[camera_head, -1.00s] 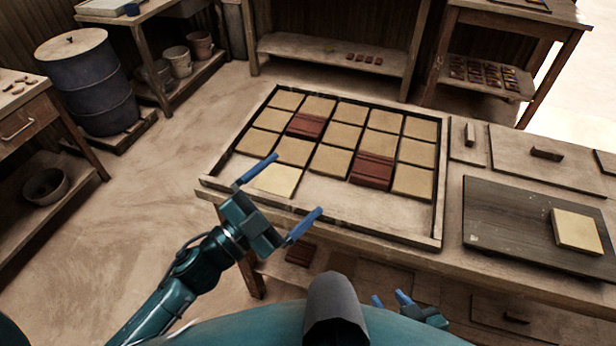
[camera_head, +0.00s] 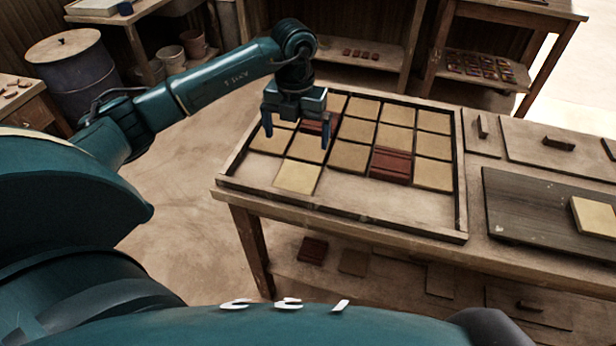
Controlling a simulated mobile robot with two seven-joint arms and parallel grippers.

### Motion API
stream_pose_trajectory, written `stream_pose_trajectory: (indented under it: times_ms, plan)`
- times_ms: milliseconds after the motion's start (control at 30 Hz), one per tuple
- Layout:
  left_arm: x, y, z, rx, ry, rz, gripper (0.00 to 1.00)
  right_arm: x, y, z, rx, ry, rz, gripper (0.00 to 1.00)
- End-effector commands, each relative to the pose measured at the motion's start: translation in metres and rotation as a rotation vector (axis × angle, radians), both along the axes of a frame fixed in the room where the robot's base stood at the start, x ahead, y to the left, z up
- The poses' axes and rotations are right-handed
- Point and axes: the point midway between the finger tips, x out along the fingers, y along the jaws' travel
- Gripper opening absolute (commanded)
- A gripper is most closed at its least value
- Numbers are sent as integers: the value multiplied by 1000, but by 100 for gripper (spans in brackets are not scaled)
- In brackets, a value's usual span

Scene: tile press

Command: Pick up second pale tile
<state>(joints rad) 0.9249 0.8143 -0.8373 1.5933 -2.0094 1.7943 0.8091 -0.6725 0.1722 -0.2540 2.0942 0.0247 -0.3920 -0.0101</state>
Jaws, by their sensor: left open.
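Several pale tiles lie in rows in a shallow wooden tray (camera_head: 380,222) on the workbench. One pale tile (camera_head: 297,177) sits at the left of the front row, with bare tray to its right. Two dark red tiles lie among them, one (camera_head: 391,164) at the right of the middle and one partly hidden behind my gripper. Another pale tile (camera_head: 595,217) lies on a dark board (camera_head: 520,212) at the right. My left gripper (camera_head: 297,139) is open and empty, fingers down, over the tray's left part. It hides some tiles. My right gripper is out of view.
Grey boards with small handles (camera_head: 558,143) lie at the bench's back right. Loose tiles (camera_head: 313,250) rest on the shelf below. A blue barrel (camera_head: 78,75) and pots (camera_head: 168,62) stand at the back left. The floor left of the bench is clear.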

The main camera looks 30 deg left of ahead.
Motion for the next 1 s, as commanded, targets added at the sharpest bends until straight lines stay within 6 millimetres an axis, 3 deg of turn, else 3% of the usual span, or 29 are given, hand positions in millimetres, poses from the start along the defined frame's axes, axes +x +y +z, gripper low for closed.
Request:
stream_pose_trajectory:
  times_ms: [300,567,800,1000]
  plan:
    - [-1,-1,-58,-6,5,-3,100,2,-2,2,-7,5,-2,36]
    - [-1,-1,-78,-6,5,-5,100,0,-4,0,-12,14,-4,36]
    - [0,2,-114,-8,3,-5,100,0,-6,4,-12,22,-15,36]
    - [0,2,-124,-8,1,-6,100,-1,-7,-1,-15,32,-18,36]
